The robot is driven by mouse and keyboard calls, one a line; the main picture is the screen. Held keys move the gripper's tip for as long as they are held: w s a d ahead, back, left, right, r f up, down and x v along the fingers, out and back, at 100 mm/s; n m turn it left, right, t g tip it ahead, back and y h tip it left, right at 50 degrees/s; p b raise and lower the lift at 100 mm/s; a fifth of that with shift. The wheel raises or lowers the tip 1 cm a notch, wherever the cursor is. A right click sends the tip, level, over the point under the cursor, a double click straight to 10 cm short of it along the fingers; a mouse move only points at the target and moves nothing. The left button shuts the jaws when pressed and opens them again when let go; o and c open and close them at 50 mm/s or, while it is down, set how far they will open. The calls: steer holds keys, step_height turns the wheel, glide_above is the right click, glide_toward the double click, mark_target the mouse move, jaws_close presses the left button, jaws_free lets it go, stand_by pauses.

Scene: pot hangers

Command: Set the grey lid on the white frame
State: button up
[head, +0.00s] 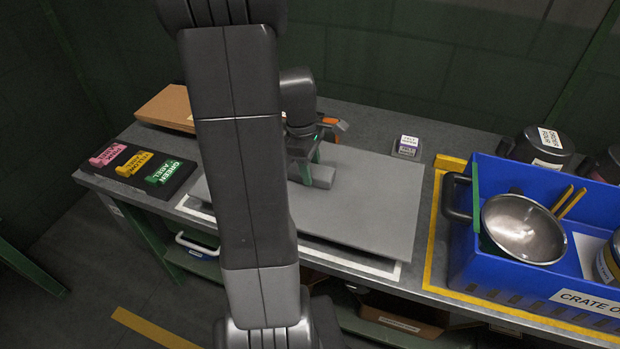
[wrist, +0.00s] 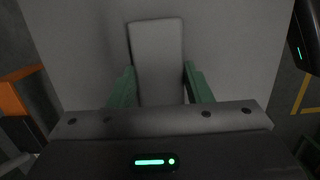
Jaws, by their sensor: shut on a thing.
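The grey lid (head: 365,205) is a flat rectangular plate with a block handle (head: 322,176) on top. It lies at or just above the table over the white frame (head: 345,262), whose front strip shows along the lid's near edge. I cannot tell whether the lid touches the table. My gripper (head: 305,165) is shut on the lid's handle, with green fingers on either side. In the wrist view the handle (wrist: 157,60) stands between the fingers, over the lid (wrist: 230,50). My arm hides the lid's left-middle part and part of the frame.
A blue crate (head: 470,262) holding a metal pan (head: 523,229) stands at the right inside yellow tape. A black tray with pink, yellow and green labels (head: 165,172) is at the left. A cardboard box (head: 165,108) and a small labelled box (head: 407,146) stand behind.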

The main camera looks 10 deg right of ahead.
steer(key=shift+f, duration=1.85)
steer(key=shift+f+b, duration=0.2)
steer(key=shift+b, duration=0.1)
steer(key=o, duration=1.3)
steer(key=shift+r, duration=0.1)
steer(key=r, duration=0.4)
steer(key=a+r+p, duration=0.1)
steer(key=r, duration=0.3)
steer(key=w+r, duration=0.1)
steer(key=r, duration=0.3)
steer(key=shift+a, duration=0.25)
